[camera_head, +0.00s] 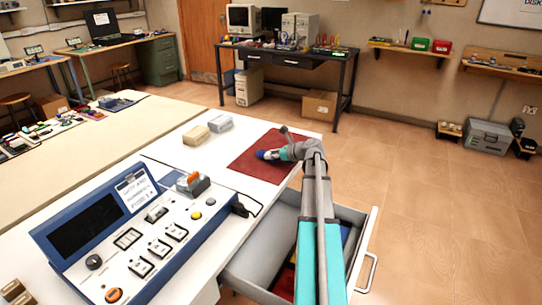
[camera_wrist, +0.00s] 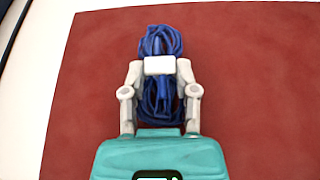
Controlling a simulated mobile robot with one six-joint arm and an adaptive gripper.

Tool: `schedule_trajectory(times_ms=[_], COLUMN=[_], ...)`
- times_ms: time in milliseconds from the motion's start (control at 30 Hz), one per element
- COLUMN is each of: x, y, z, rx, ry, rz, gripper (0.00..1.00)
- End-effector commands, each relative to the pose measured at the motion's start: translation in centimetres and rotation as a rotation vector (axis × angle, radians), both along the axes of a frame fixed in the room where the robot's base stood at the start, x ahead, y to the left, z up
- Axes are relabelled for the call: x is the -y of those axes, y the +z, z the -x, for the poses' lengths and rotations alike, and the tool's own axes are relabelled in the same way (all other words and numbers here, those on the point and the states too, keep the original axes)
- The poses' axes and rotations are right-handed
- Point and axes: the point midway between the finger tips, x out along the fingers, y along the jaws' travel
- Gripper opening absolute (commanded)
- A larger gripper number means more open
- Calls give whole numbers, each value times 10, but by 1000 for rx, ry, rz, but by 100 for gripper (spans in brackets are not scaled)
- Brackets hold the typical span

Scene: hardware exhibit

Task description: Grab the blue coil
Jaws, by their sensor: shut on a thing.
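The blue coil (camera_wrist: 160,40) is a bundle of blue cable lying over the dark red mat (camera_wrist: 90,75) in the wrist view. My gripper (camera_wrist: 160,66) is around the middle of the coil, with coil showing on both sides of the pale fingertips. The gripper is shut on it. In the head view my gripper (camera_head: 266,154) is low over the red mat (camera_head: 246,168) on the white table, and only a little blue shows at its tip. I cannot tell whether the coil touches the mat.
A blue-framed control panel (camera_head: 128,228) stands on the table at the left. A beige block (camera_head: 195,135) and a grey block (camera_head: 220,123) lie beside the mat. An open drawer (camera_head: 268,236) sticks out below the table's front edge, under my arm.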

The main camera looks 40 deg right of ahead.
Motion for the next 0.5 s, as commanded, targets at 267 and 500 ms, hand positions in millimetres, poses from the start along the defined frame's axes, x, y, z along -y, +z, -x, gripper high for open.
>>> schedule_trajectory(times_ms=[267, 500], x=[-1, -3], y=[29, 57], z=[2, 26], rx=[0, 0], ry=[0, -1], rz=[0, 0], gripper=[0, 0])
